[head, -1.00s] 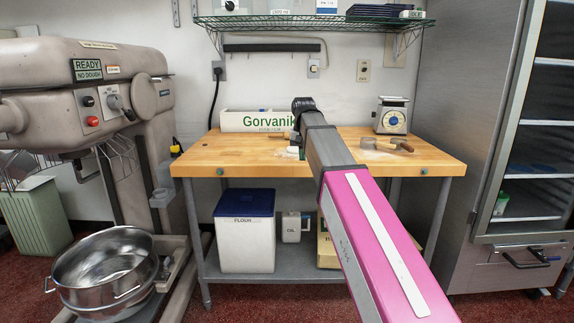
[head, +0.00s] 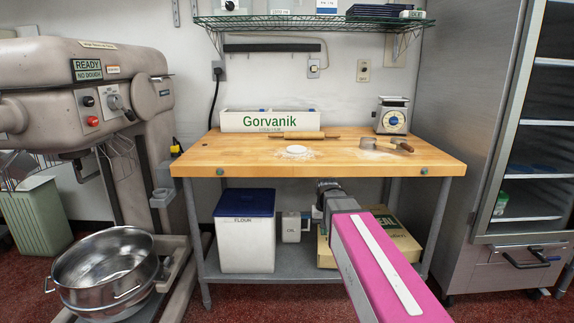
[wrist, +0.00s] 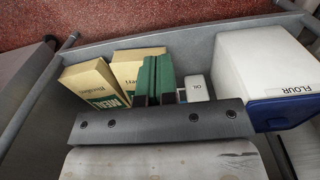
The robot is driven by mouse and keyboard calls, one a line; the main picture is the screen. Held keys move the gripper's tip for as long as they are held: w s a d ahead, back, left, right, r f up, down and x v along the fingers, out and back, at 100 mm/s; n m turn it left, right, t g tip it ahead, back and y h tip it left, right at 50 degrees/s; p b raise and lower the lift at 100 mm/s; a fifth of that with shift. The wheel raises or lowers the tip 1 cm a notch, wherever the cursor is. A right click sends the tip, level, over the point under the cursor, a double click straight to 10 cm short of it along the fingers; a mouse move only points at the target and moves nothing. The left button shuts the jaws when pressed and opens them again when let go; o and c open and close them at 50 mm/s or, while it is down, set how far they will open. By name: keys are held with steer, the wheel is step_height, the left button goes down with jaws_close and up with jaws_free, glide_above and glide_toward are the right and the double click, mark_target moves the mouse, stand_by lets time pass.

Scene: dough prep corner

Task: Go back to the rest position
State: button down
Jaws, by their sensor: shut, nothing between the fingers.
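My gripper (wrist: 157,62) shows in the wrist view as two green fingers side by side, shut with nothing between them. Its fingers appear over the grey lower shelf of the worktable, between the cardboard boxes and the white oil jug (wrist: 197,90). In the head view my arm reaches in from the lower right, its dark end in front of the table's underside, below the wooden worktop (head: 230,160). The gripper's fingers cannot be made out in the head view.
A flour bin (head: 245,240) with a blue lid stands left of the oil jug (head: 291,228); a cardboard box (head: 400,240) is behind my arm. A steel bowl (head: 105,265) stands left.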

steer(key=s+d+f, duration=0.2)
steer(key=s+f, duration=0.4)
steer(key=f, duration=0.1)
steer(key=s+d+f, duration=0.3)
steer(key=s+f, duration=0.3)
steer(key=f, duration=0.1)
steer(key=shift+s+f, duration=0.15)
steer(key=shift+s, duration=0.05)
